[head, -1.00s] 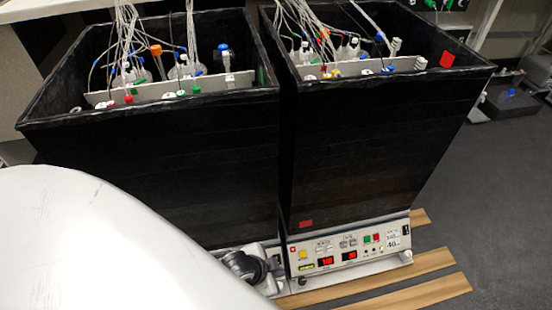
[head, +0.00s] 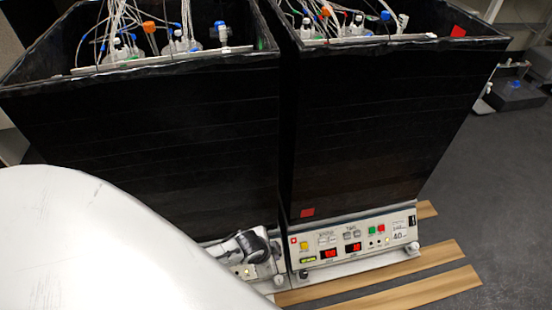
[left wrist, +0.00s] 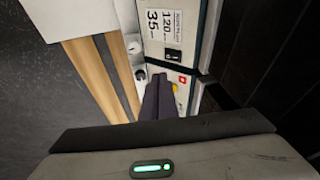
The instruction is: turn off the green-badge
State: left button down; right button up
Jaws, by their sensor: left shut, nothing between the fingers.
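Two black open-topped bins stand side by side, the left bin (head: 150,130) and the right bin (head: 380,120). A small green patch (head: 263,43) shows inside the left bin's right wall. The right bin carries a red badge (head: 307,212) above its control panel (head: 345,243). My left gripper (head: 258,248) is shut and empty in front of the left unit's panel, partly covering it. In the left wrist view the dark fingers (left wrist: 158,84) point at the panels, close below a black power switch (left wrist: 173,56) beside a 120/35 label (left wrist: 158,22). My right gripper is not in view.
A red cross mark (left wrist: 183,79) and yellow button (left wrist: 175,88) on the neighbouring panel lie close to the fingers. Wooden strips (head: 420,275) lie on the grey floor at right. Bottles with tubes (head: 170,40) fill the bins' tops. My white arm covers the lower left.

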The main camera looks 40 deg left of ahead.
pick_arm(q)
jog(key=b+x, duration=0.1)
jog(key=x, duration=0.1)
jog(key=b+x, duration=0.1)
jog(key=x, duration=0.1)
jog(key=a+b+x, duration=0.1)
jog(key=b+x, duration=0.1)
jog(key=x, duration=0.1)
jog(key=shift+w+f, duration=0.1)
jog(key=shift+w+a+f+b, duration=0.4)
jog(key=shift+a+f+b, duration=0.05)
jog(key=shift+f+b, duration=0.1)
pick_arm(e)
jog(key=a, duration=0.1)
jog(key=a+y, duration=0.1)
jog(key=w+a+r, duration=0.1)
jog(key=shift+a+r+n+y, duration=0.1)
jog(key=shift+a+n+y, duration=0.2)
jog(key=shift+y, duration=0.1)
